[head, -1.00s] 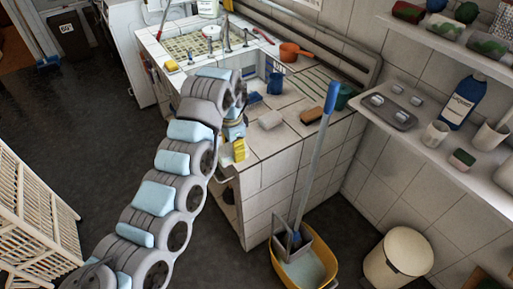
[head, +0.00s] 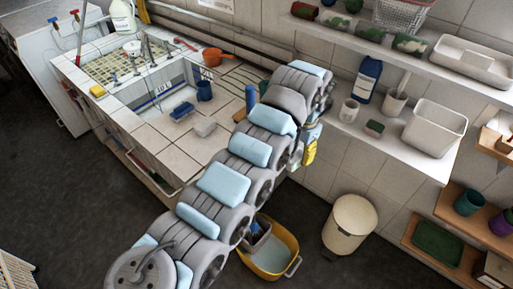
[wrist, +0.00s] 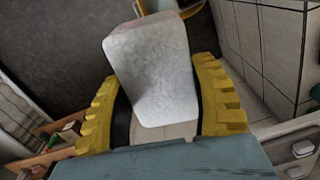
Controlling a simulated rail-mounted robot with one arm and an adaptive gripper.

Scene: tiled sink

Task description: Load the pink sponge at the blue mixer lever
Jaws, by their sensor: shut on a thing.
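My gripper (head: 310,152) hangs at the front of the lower wall shelf, right of the sink counter, with yellow fingers pointing down. In the wrist view my gripper (wrist: 162,105) is shut on a pale grey-white block (wrist: 152,65), which looks tilted between the fingers. The block cannot be made out in the head view. A sponge with a pinkish top and dark green base (head: 374,128) lies on the lower shelf, right of my gripper.
A yellow bucket (head: 283,243) and a cream bin (head: 350,224) stand on the floor. The shelf carries cups and a white tub (head: 435,128).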

